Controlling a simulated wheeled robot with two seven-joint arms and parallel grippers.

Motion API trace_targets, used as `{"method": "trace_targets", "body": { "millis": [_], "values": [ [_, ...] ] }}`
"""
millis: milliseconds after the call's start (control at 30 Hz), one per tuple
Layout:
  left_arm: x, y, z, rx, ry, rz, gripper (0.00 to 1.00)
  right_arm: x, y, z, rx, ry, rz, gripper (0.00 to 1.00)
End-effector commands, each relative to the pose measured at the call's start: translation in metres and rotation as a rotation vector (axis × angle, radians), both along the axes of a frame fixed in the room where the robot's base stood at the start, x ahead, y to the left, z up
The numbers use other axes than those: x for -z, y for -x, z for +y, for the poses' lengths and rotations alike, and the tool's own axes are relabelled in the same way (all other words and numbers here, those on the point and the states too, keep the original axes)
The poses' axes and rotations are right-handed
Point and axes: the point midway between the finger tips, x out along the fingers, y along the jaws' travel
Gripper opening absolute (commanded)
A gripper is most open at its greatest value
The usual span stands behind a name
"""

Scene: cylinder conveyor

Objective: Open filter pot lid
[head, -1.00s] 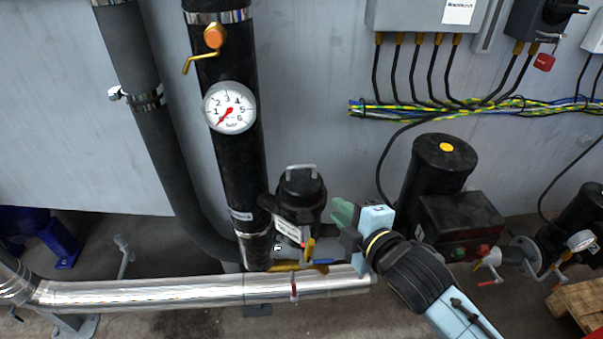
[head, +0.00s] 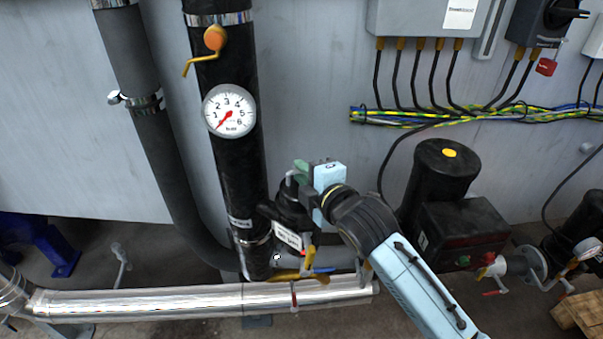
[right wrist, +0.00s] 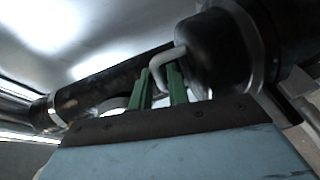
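The filter pot (head: 285,222) is a black cylinder beside the thick black vertical pipe. It has a white label on its front. Its lid carries a grey bar handle (head: 289,179), partly hidden by my right gripper. My right gripper (head: 300,172) is at the lid handle, coming from the right. In the right wrist view its two green fingers (right wrist: 161,84) stand apart, with the bent grey handle (right wrist: 162,62) at their tips. I cannot tell whether the fingers touch it. The black lid (right wrist: 212,48) is just beyond. My left gripper is not in view.
A pressure gauge (head: 230,110) sits on the vertical pipe. A silver pipe (head: 190,301) runs below the pot, with a yellow valve lever (head: 290,276) above it. A black pump (head: 445,185) stands to the right.

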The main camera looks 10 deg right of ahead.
Motion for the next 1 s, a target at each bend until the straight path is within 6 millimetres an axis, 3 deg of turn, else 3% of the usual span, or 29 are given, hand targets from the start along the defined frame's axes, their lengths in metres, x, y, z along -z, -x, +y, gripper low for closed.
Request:
{"method": "trace_targets", "body": {
  "millis": [433,567,1000],
  "values": [
    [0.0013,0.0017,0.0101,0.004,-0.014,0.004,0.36,0.0012,-0.0092,0.0039,-0.001,-0.001,-0.001,0.17],
    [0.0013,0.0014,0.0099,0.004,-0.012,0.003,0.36,0.0012,-0.0091,0.0039,-0.001,-0.001,-0.001,0.0],
    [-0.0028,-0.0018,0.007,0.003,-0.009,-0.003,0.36,0.0002,-0.0096,0.0038,0.0,-0.001,0.007,0.0]
  ]
}}
